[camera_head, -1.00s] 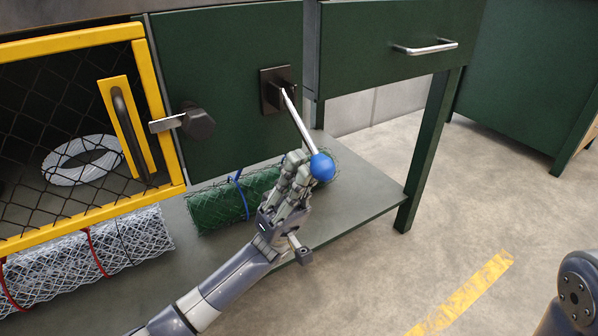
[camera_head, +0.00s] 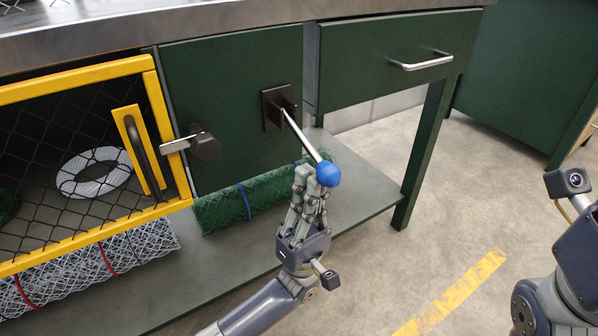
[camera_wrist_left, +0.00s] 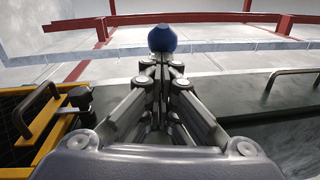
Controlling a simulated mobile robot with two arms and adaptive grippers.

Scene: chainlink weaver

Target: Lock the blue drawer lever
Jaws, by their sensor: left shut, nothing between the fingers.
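The blue-knobbed lever has a thin silver rod (camera_head: 302,137) on a dark square mount (camera_head: 270,110) on a dark green panel. The rod slants down and right to its blue ball (camera_head: 327,173). My left gripper (camera_head: 308,176) is shut and empty, its fingertips pointing up just below and left of the ball. They look close to it or against it; contact is not clear. In the left wrist view the blue ball (camera_wrist_left: 162,38) is straight beyond the closed fingertips (camera_wrist_left: 162,62). My right arm shows at the right edge, but its fingers are out of frame.
A yellow-framed mesh door (camera_head: 130,232) with a dark latch (camera_head: 204,146) stands left of the panel. A green mesh roll (camera_head: 225,208) lies on the lower shelf (camera_head: 372,192) behind my left gripper. A drawer (camera_head: 395,65) is to the right. The floor there is clear.

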